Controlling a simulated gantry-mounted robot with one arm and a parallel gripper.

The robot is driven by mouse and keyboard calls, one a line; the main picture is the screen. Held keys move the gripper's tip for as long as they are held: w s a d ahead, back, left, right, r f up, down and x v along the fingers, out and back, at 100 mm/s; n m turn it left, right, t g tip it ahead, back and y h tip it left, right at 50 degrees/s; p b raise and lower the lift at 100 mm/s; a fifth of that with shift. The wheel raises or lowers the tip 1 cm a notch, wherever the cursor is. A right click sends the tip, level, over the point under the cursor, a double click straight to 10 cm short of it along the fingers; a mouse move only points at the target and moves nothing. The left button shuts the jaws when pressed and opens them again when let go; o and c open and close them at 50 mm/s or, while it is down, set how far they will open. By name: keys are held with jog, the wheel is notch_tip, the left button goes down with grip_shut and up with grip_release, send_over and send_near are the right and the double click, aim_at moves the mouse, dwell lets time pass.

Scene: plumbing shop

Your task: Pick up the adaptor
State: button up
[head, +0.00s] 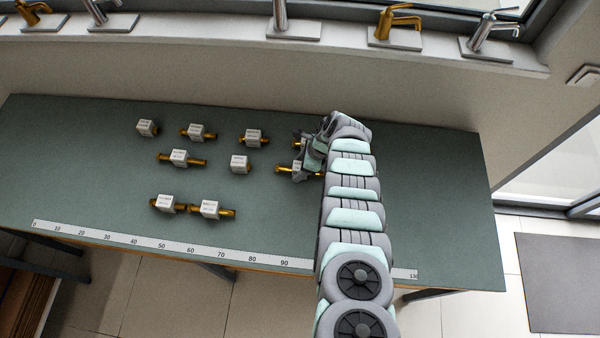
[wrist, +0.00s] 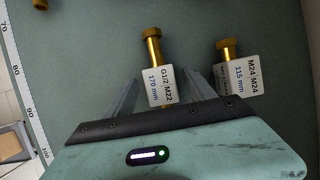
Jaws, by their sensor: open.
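A brass fitting with a white block labelled "G1/2 M22 170 mm" (wrist: 160,88) lies between the spread fingers of my gripper (wrist: 164,78) in the wrist view. Its lower end is hidden behind the gripper body. In the head view the brass end of this fitting (head: 284,169) sticks out left of my gripper (head: 304,166). The gripper is open, low over the table. I cannot tell whether a finger touches the fitting. A second fitting labelled "M24 M24 115 mm" (wrist: 238,78) lies just right of the right finger in the wrist view.
Several similar labelled brass fittings, such as one in the back row (head: 253,137) and one at the front (head: 211,209), lie left on the green table (head: 80,150). A ruler strip (head: 170,244) runs along the front edge. The table's right end is clear.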

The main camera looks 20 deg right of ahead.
jog(key=shift+w, duration=0.1)
jog(key=shift+c, duration=0.3)
grip_shut()
dwell(0.4)
